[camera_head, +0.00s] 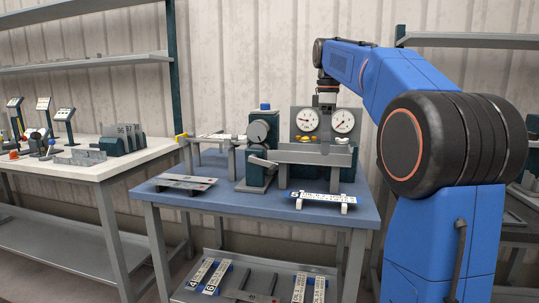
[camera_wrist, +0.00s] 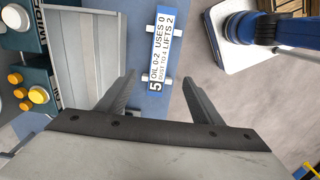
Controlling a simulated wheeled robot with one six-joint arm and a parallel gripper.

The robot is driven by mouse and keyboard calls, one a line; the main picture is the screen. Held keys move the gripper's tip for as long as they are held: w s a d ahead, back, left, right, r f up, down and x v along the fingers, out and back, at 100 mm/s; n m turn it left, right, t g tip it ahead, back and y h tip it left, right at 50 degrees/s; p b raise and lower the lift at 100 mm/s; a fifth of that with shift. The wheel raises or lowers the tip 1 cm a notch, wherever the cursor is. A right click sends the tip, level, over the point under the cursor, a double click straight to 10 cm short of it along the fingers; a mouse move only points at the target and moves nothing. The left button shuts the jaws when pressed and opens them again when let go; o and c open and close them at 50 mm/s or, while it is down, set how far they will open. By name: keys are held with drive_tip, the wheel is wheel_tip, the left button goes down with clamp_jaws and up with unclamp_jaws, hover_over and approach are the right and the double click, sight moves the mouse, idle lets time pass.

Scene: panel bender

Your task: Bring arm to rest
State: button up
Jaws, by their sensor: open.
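My blue arm (camera_head: 398,80) reaches from the right and bends down over the machine on the blue table. My gripper (camera_wrist: 160,88) is open, with its two grey fingers spread apart and nothing between them. In the head view its wrist end hangs in front of the two round gauges, and the fingertips are hard to make out. In the wrist view a white sign plate (camera_wrist: 162,48) with a 5 and lines about oil and uses lies beyond the fingers. The same plate (camera_head: 322,198) rests on small white supports at the table's front edge.
The bender machine (camera_head: 262,135) with gauges (camera_head: 306,120) stands on the blue table (camera_head: 225,208). A grey plate (camera_head: 186,182) lies at the table's left. A white workbench (camera_head: 95,166) with tools is further left. Numbered strips (camera_head: 208,274) lie on the lower shelf.

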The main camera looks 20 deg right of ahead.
drive_tip(key=s+a+f+m+t, duration=0.1)
drive_tip(key=s+a+f+m, duration=0.2)
drive_tip(key=s+a+f, duration=0.4)
drive_tip(key=s+a+f+m+t, duration=0.25)
drive_tip(key=s+a+f, duration=0.2)
drive_tip(key=s, duration=0.45)
drive_tip(key=s+a+f+m, duration=0.2)
drive_tip(key=s+f, duration=0.5)
drive_tip(key=f, duration=0.2)
drive_tip(key=s+a+f+m+t, duration=0.1)
drive_tip(key=s+a+f+m, duration=0.1)
drive_tip(key=s+f, duration=0.5)
wheel_tip(320, 180, down, 3)
drive_tip(key=shift+a+f+m, duration=0.15)
drive_tip(key=shift+f+m, duration=0.05)
drive_tip(key=shift+m, duration=0.65)
